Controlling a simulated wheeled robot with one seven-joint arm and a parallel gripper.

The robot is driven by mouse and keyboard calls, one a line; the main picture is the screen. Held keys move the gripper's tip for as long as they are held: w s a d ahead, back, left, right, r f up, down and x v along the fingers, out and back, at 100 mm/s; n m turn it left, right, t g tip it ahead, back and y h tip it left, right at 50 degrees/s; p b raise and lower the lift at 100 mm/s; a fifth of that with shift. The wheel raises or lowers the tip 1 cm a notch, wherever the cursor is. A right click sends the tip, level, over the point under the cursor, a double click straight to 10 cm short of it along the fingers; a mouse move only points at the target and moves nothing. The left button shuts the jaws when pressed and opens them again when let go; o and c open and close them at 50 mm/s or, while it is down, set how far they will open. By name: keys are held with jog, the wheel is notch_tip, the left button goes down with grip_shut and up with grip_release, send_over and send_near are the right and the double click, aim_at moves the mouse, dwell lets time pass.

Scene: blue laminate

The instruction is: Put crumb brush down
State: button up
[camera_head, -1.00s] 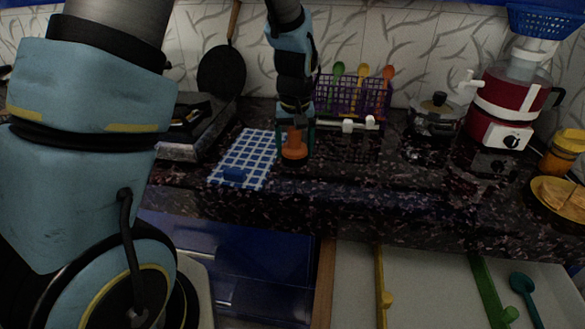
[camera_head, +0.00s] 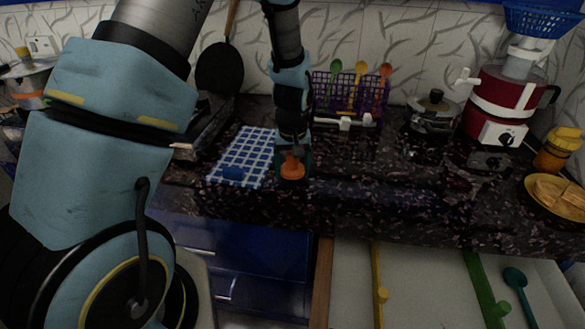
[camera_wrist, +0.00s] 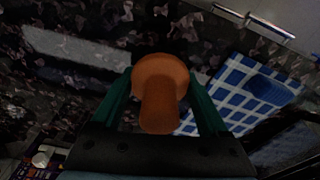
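My gripper (camera_head: 291,161) points down over the dark speckled counter, just right of the blue-and-white checked cloth (camera_head: 256,146). An orange, rounded piece with a narrower stem, which I take to be the crumb brush (camera_head: 292,171), is between its fingers. In the wrist view the crumb brush (camera_wrist: 160,88) fills the gap between the two green fingers, which are closed against its sides. Its underside is hidden, so I cannot tell whether it touches the counter.
A purple rack (camera_head: 350,95) with coloured spoons, a pot (camera_head: 435,115) and a red juicer (camera_head: 503,100) stand behind and right. Counter right of my gripper is clear. A drawer (camera_head: 425,285) is open below.

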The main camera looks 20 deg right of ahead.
jog(key=o, duration=0.3)
jog(key=r, duration=0.4)
jog(key=s+r+b, duration=0.1)
jog(key=r, duration=0.3)
jog(key=r+b, duration=0.1)
jog(key=r, duration=0.3)
jog(key=shift+s+a+r, duration=0.15)
jog(key=shift+s+a, duration=0.05)
jog(key=s+a, duration=0.1)
jog(key=a, duration=0.8)
jog(key=s+a+n, duration=0.1)
jog(key=s+a, duration=0.1)
jog(key=a, duration=0.7)
jog(key=s+a+n, duration=0.1)
jog(key=a, duration=0.8)
jog(key=shift+s+r, duration=0.35)
jog(key=shift+s, duration=0.05)
